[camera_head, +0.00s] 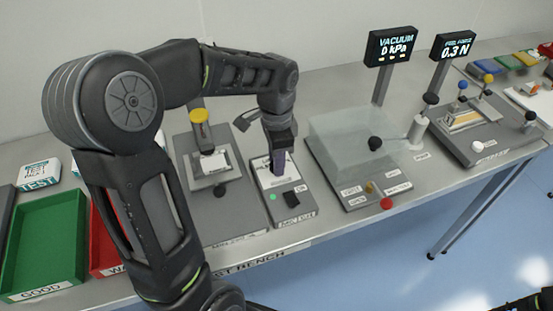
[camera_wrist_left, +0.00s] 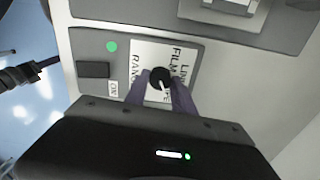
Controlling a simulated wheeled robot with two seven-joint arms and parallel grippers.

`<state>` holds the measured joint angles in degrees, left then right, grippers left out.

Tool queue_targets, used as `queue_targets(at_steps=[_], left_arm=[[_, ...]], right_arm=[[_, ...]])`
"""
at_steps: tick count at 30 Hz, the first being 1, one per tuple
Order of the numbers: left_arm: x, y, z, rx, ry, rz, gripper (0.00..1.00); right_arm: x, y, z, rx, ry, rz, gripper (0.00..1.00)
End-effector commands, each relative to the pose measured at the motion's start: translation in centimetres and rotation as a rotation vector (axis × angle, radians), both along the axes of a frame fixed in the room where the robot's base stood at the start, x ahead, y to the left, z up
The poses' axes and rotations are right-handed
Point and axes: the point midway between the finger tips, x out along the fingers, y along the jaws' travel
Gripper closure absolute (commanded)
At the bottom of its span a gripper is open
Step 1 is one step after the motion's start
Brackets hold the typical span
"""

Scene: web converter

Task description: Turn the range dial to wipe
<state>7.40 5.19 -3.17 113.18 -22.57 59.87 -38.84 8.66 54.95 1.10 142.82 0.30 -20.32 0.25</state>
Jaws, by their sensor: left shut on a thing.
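The range dial is a small round black knob with a white pointer line; it shows in the left wrist view (camera_wrist_left: 160,78) on a white label plate (camera_wrist_left: 140,62) with partly hidden lettering. The plate is on a grey instrument box (camera_head: 297,208), seen in the head view in the middle of the bench. My left gripper (camera_head: 278,163) reaches down onto the box and hides the dial there. In the left wrist view its two purple-grey fingers (camera_wrist_left: 166,92) are shut on the dial, one on each side. My right gripper is not clearly seen.
The box also has a green light (camera_wrist_left: 112,46) and a black switch (camera_wrist_left: 93,69). To its left stands a device with a yellow-topped post (camera_head: 199,116). To its right is a clear vacuum chamber (camera_head: 345,140). A green tray (camera_head: 45,245) is at far left.

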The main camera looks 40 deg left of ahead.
Motion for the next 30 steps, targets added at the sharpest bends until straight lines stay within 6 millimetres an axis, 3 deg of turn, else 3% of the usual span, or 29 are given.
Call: queue_targets(at_steps=[5, 6, 14, 23, 30], left_arm=[[0.1, 0.0, 0.1, 0.002, -0.003, -0.002, 1.0], [0.1, 0.0, 0.1, 0.002, -0.003, -0.002, 0.69], [0.0, 0.0, 0.0, 0.001, -0.002, -0.001, 0.48], [0.0, 0.0, 0.2, 0.0, -0.001, 0.0, 0.48], [0.1, 0.0, 2.8, 0.001, -0.006, 0.0, 0.48]], right_arm=[[0.0, 0.0, 0.0, 0.0, 0.0, 0.0, 0.64], [0.0, 0.0, 0.0, 0.0, 0.0, 0.0, 0.64], [0.0, 0.0, 0.0, 0.0, 0.0, 0.0, 0.64], [0.0, 0.0, 0.0, 0.0, 0.0, 0.0, 0.64], [0.0, 0.0, -0.3, 0.001, -0.001, 0.001, 0.64]])
